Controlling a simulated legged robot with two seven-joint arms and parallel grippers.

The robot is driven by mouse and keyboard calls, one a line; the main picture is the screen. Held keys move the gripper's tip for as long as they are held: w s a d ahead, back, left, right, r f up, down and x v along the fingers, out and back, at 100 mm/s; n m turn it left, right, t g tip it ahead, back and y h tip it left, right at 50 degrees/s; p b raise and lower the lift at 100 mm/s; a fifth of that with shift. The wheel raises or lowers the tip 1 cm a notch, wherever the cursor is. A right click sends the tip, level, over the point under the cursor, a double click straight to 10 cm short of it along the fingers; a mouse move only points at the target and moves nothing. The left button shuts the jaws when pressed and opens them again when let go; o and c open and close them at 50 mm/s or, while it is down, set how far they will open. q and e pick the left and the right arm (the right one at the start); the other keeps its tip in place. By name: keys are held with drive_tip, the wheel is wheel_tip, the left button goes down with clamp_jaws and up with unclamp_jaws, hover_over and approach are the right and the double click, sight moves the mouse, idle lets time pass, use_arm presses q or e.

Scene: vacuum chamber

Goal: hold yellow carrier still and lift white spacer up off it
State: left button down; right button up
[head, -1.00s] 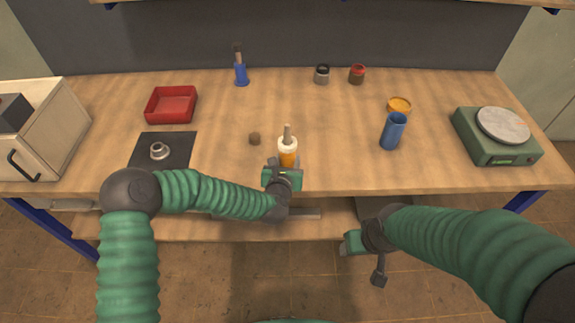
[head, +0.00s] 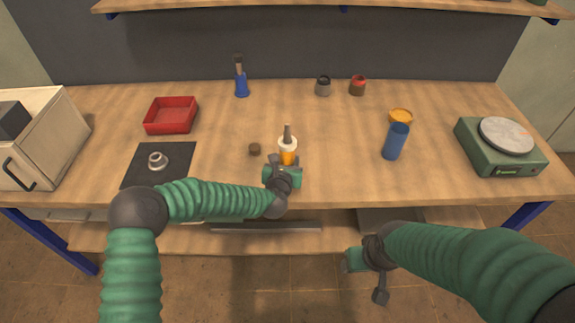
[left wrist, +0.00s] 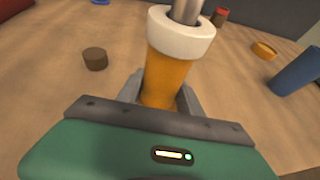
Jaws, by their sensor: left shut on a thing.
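The yellow carrier (head: 288,158) stands upright on the bench in front of my left arm. It also shows in the left wrist view (left wrist: 166,80). The white spacer (head: 288,144) is a ring sitting on top of the carrier, with a grey metal rod standing up through it; the ring is clear in the left wrist view (left wrist: 181,33). My left gripper (head: 285,168) is shut on the lower part of the carrier, one finger on each side. My right gripper (head: 358,262) is in front of the bench, below its top and away from the carrier; its fingers are not clear.
A small brown disc (head: 255,149) lies left of the carrier. A black mat (head: 178,175) with a metal part, a red tray (head: 171,115) and a green scale (head: 500,155) are farther out.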

use_arm(q)
drive_tip(key=shift+w+f+b, duration=0.25)
drive_tip(key=shift+w+b, duration=0.2)
drive_tip(key=shift+w, duration=0.65)
drive_tip(key=shift+w+f+b, duration=0.2)
drive_tip(key=shift+w+b, duration=0.25)
drive_tip(key=shift+w, duration=0.6)
drive_tip(key=shift+w+d+f+b, duration=0.1)
drive_tip(key=shift+w+b, duration=0.1)
drive_tip(key=shift+w, duration=0.45)
drive_tip(key=shift+w+d+f+b, duration=0.1)
drive_tip(key=shift+w+b, duration=0.1)
drive_tip(key=shift+w, duration=0.45)
drive_tip(key=shift+f+b, duration=0.6)
drive_tip(key=shift+b, duration=0.1)
drive_tip(key=c, duration=0.8)
unclamp_jaws()
drive_tip(key=shift+r, duration=0.1)
drive_tip(key=shift+o, duration=0.2)
